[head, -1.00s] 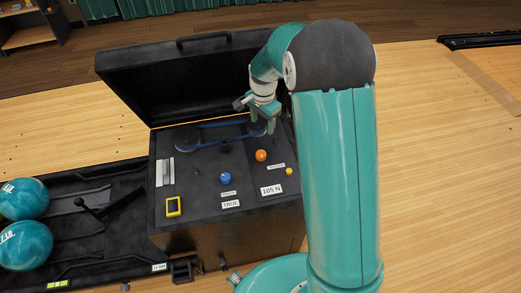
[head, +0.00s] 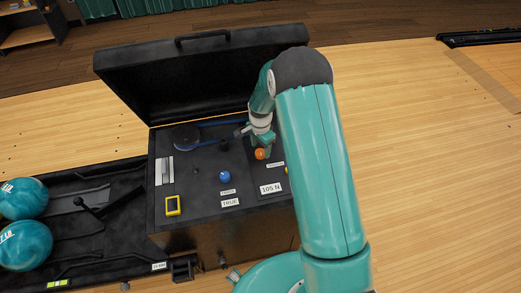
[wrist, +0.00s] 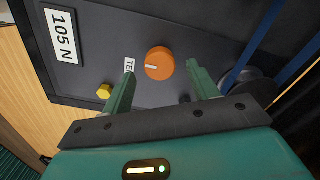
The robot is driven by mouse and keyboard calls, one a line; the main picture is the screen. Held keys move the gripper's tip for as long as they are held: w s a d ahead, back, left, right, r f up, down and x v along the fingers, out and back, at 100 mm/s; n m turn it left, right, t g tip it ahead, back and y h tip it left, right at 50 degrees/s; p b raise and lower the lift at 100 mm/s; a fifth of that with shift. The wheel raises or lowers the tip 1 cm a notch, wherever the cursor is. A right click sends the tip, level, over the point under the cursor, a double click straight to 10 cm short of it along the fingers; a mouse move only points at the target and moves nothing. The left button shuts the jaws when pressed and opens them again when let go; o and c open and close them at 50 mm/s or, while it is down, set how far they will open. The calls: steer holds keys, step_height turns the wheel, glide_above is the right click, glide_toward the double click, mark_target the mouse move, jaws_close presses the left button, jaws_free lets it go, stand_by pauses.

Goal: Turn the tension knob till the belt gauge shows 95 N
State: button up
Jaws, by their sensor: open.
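The orange tension knob (wrist: 159,63) has a white pointer line and sits on the dark panel, beside a partly hidden label. In the head view the knob (head: 260,154) is just below my gripper (head: 262,142). In the wrist view my gripper (wrist: 163,82) is open, with its two green fingers on either side of the knob's near edge; whether they touch it I cannot tell. The gauge plate (head: 271,189) reads 105 N, and the same plate (wrist: 62,36) shows in the wrist view. The blue belt (head: 225,125) runs behind my gripper.
A blue knob (head: 224,176), a TRUE plate (head: 230,202) and a yellow-framed part (head: 173,206) are on the panel. A yellow button (wrist: 104,91) is near the orange knob. The raised black lid (head: 200,75) stands behind. Teal balls (head: 25,245) lie at left.

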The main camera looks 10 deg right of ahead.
steer(key=shift+f, duration=1.05)
steer(key=shift+c, duration=0.3)
steer(key=c, duration=0.9)
steer(key=shift+n, duration=0.4)
